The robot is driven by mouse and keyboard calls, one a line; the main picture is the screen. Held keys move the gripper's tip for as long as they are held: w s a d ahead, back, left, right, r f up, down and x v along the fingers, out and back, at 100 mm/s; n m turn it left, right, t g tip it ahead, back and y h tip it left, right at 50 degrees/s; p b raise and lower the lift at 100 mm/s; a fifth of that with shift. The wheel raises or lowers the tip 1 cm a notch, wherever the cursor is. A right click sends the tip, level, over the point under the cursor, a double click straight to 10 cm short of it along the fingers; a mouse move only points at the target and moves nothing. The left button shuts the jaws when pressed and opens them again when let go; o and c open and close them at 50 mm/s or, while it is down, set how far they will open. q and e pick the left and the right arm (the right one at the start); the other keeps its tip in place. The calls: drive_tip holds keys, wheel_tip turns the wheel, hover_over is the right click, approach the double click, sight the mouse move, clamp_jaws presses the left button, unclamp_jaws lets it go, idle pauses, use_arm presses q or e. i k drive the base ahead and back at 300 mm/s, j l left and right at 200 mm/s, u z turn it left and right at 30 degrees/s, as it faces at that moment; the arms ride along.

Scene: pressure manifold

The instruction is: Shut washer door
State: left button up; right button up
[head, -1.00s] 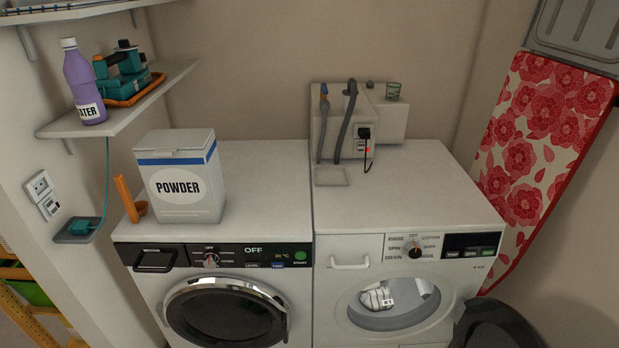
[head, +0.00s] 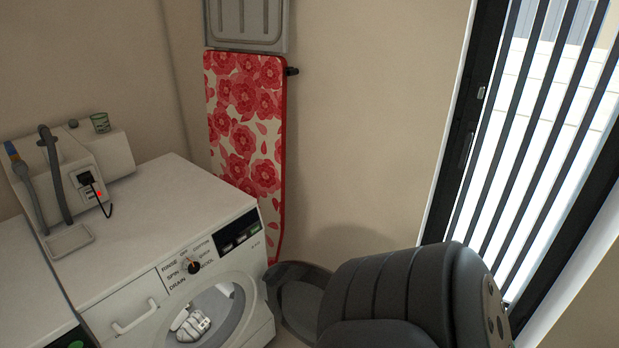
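The washer (head: 110,292) is the white machine at lower left, with a dial marked rinse, spin, drain and cotton. Its round front opening (head: 222,308) is uncovered, and a white, striped item (head: 190,323) shows inside. A dark grey, round-edged piece (head: 297,301) stands out to the right of the opening and looks like the washer door, swung open. Its right part is hidden behind a large dark ribbed shape. Neither of my grippers shows in the head view.
The dark ribbed shape (head: 385,288) fills the lower middle; I cannot tell what it is. A red floral ironing board (head: 245,125) leans on the back wall. A barred glass door (head: 525,130) is at right. A grey wall box with hoses (head: 85,170) stands behind the washer.

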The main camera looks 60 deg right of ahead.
sight(304, 284)
drive_tip(key=k+l, duration=0.15)
drive_tip(key=l, duration=0.25)
drive_tip(key=k+l, duration=0.15)
drive_tip(key=l, duration=0.2)
drive_tip(key=k+l, duration=0.15)
drive_tip(key=l, duration=0.25)
drive_tip(key=k+l, duration=0.15)
drive_tip(key=l, duration=0.2)
drive_tip(key=k+l, duration=0.15)
drive_tip(key=l, duration=0.25)
